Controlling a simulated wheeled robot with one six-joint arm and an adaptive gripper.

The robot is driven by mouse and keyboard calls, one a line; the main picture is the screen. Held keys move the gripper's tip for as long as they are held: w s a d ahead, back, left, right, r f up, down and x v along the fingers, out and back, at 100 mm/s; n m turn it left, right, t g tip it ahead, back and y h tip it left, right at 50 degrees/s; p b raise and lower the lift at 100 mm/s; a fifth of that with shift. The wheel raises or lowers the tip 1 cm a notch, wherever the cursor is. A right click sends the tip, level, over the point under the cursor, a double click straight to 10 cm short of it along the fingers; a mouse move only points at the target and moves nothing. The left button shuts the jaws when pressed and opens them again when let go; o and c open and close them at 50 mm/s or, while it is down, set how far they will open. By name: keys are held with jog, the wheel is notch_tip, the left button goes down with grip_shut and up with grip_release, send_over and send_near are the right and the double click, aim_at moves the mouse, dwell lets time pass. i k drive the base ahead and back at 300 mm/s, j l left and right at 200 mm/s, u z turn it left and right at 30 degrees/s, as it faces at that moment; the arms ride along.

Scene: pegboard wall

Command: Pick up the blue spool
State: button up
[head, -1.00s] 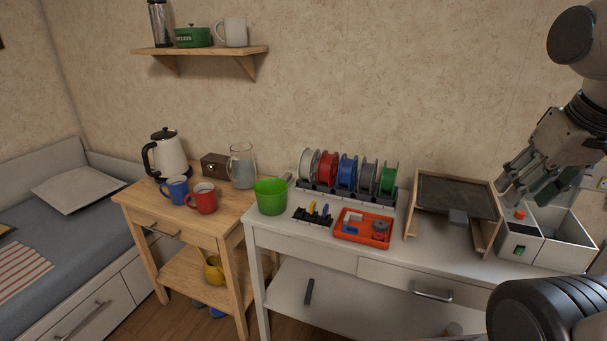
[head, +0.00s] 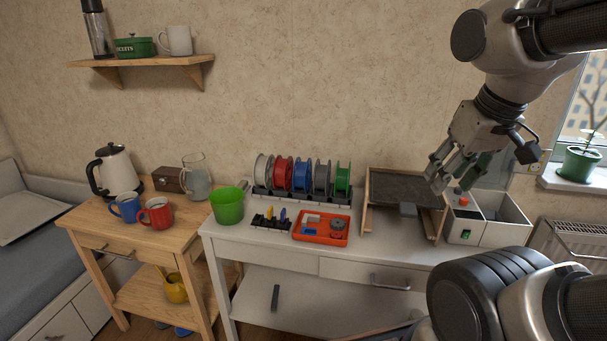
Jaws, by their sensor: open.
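The blue spool (head: 301,176) stands upright in a dark rack (head: 300,197) at the back of the white table. It sits between the red spool (head: 282,173) and the grey spool (head: 321,178). A white spool (head: 263,168) and a green spool (head: 342,180) stand at the rack's two ends. My gripper (head: 438,180) is open and empty. It hangs at the right, over the area of the dark-topped wooden tray, well to the right of the blue spool and apart from it.
A wooden-framed tray (head: 367,215) and a white box (head: 508,233) stand right of the rack. An orange tray (head: 321,239), a small black holder (head: 270,224) and a green cup (head: 228,206) are in front. A wooden side table with mugs (head: 156,214) and a kettle (head: 112,171) stands left.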

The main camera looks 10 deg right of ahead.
aim_at(302, 176)
jog(key=i+j+z, duration=0.1)
jog(key=j, duration=0.25)
jog(key=i+j+z, duration=0.1)
jog(key=i+j, duration=0.2)
jog(key=i+j+z, duration=0.1)
jog(key=j, duration=0.3)
jog(key=i+j, duration=0.25)
jog(key=i+j+z, duration=0.15)
jog(key=j, duration=0.3)
